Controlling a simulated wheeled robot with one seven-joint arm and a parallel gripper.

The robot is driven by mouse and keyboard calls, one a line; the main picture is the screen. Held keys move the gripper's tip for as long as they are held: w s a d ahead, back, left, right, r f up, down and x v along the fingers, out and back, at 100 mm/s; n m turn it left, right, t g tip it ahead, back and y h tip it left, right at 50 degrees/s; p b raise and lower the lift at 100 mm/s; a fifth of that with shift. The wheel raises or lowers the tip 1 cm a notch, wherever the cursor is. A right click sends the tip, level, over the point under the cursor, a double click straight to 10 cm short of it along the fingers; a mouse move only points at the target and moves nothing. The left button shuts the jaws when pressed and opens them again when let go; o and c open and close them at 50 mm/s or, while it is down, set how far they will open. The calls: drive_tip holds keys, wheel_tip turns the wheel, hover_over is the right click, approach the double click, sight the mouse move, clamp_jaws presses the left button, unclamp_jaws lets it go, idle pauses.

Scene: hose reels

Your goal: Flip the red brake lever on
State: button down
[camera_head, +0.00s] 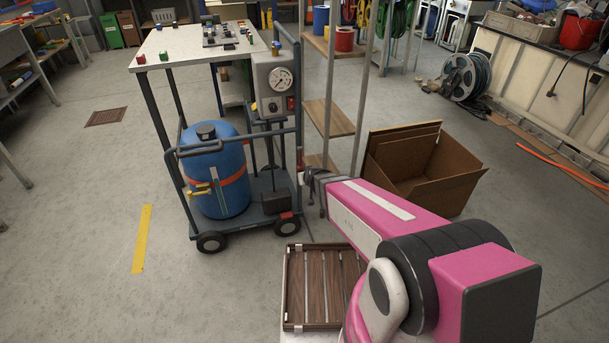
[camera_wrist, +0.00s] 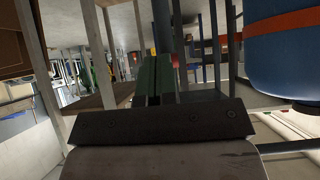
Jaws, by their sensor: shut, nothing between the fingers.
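A small red piece (camera_head: 287,215) sits low on the cart's deck by the front right wheel; it looks like the brake lever, but its on or off position is too small to tell. The wheeled cart (camera_head: 252,214) carries a blue tank (camera_head: 213,150) with an orange strap. My gripper (camera_head: 304,176) is at the cart's right side, above and slightly right of that red piece, apart from it. In the wrist view my gripper's fingers (camera_wrist: 156,78) are together and empty. A small red patch (camera_wrist: 175,61) shows just beyond them; I cannot tell what it belongs to.
A gauge panel (camera_head: 273,82) with a red switch is on the cart's post. A shelf rack (camera_head: 328,118) and an open cardboard box (camera_head: 425,170) stand right of the cart. A wooden slatted tray (camera_head: 296,290) is in front.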

drive_tip(key=s+d+r, duration=0.1)
drive_tip(key=s+d, duration=0.1)
drive_tip(key=s, duration=0.6)
drive_tip(key=shift+s+d+r, duration=0.15)
drive_tip(key=shift+s+r, duration=0.15)
drive_tip(key=shift+r, duration=0.05)
drive_tip(key=shift+d+r, duration=0.1)
drive_tip(key=s+d+r+m+g+h, duration=0.1)
drive_tip(key=s+d+r+g, duration=0.3)
drive_tip(key=d, duration=0.3)
drive_tip(key=s+d+r+m+g+h, duration=0.1)
drive_tip(key=s+d+r+m+g, duration=0.1)
drive_tip(key=s+d+r+g, duration=0.3)
drive_tip(key=d, duration=0.2)
drive_tip(key=shift+d+g+h, duration=0.3)
drive_tip(key=shift+d+h, duration=0.05)
drive_tip(key=shift+h, duration=0.05)
drive_tip(key=shift+a, duration=0.2)
